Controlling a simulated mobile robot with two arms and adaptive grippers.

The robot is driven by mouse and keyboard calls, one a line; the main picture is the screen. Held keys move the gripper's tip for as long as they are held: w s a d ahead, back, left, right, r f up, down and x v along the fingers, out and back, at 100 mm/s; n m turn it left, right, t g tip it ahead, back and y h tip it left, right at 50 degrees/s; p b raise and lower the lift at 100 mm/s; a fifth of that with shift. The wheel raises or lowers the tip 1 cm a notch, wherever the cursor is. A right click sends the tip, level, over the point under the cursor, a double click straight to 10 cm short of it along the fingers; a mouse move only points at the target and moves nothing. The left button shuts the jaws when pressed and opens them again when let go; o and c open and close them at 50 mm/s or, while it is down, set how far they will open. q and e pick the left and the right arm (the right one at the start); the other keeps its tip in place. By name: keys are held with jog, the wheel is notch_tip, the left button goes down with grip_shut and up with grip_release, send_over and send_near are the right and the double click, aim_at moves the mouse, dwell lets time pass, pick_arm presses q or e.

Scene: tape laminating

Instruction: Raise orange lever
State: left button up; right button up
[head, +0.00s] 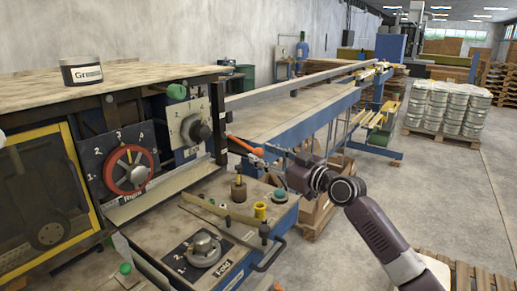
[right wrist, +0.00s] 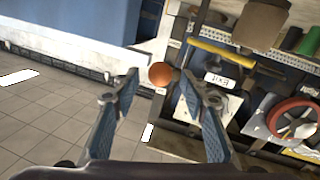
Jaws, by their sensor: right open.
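The orange lever (head: 246,146) sticks out to the right from the machine's front post, sloping slightly down toward its tip. In the right wrist view its round orange knob (right wrist: 160,75) shows between my fingertips, nearer the left of the picture's middle. My right gripper (head: 270,152) is open at the lever's outer end. In the right wrist view its two blue-grey fingers (right wrist: 162,88) stand apart on either side of the knob. I cannot tell whether either finger touches it. The lever's shaft is mostly hidden behind the knob there. My left gripper is not in view.
A red dial (head: 128,170) and a grey knob plate (head: 190,130) are left of the lever. Below is a control box (head: 245,230) with knobs and a dark handle. A long blue-framed conveyor (head: 300,110) runs behind.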

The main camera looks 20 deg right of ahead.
aim_at(243, 144)
jog(key=shift+x, duration=1.15)
jog(key=shift+w+a+f, duration=0.1)
jog(key=shift+w, duration=0.15)
jog(key=c, duration=0.7)
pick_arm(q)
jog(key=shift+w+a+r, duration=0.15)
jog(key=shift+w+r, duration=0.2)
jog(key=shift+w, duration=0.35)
pick_arm(e)
grip_shut()
